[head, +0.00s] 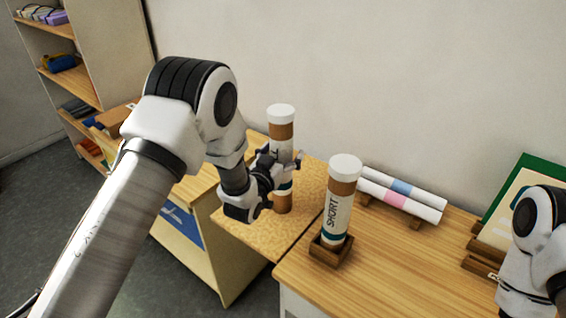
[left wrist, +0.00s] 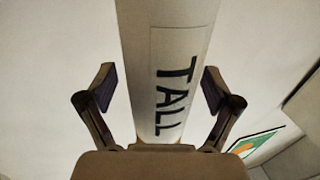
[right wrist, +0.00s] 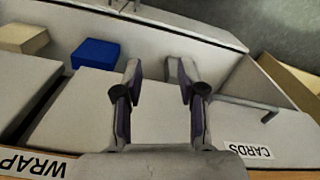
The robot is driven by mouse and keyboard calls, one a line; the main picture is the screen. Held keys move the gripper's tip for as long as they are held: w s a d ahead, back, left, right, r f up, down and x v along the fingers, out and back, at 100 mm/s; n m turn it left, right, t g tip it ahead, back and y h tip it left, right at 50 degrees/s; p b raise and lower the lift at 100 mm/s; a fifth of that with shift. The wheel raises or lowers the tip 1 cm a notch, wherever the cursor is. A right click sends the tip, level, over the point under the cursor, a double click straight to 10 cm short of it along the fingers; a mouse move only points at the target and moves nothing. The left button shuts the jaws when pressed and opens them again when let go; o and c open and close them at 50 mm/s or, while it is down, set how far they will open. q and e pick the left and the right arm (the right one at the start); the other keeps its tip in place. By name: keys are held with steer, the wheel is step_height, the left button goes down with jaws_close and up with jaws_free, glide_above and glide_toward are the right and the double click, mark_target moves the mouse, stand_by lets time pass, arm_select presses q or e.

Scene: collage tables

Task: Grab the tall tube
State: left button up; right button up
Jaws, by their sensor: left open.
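The tall tube (head: 281,131) is brown with a white cap and a white label, and stands upright on the cork-like top of the left table. In the left wrist view the tube (left wrist: 165,60) shows the word TALL and runs between the two fingers. My left gripper (head: 280,168) is open, with its fingers on either side of the tube and a gap visible on each side. My right gripper (right wrist: 156,85) is open and empty above a drawer or bin; in the head view only part of the right arm shows.
A tube marked SHORT (head: 338,205) stands in a wooden holder (head: 330,252) just right of the tall tube. Rolled papers (head: 400,195) lie on a rack by the wall. A green-edged board (head: 508,195) leans at right. Shelves (head: 75,75) stand at left.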

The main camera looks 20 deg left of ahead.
arm_select(q)
steer(key=shift+s+a, duration=0.15)
steer(key=shift+s, duration=0.05)
steer(key=shift+r, duration=0.1)
steer(key=c, duration=1.7)
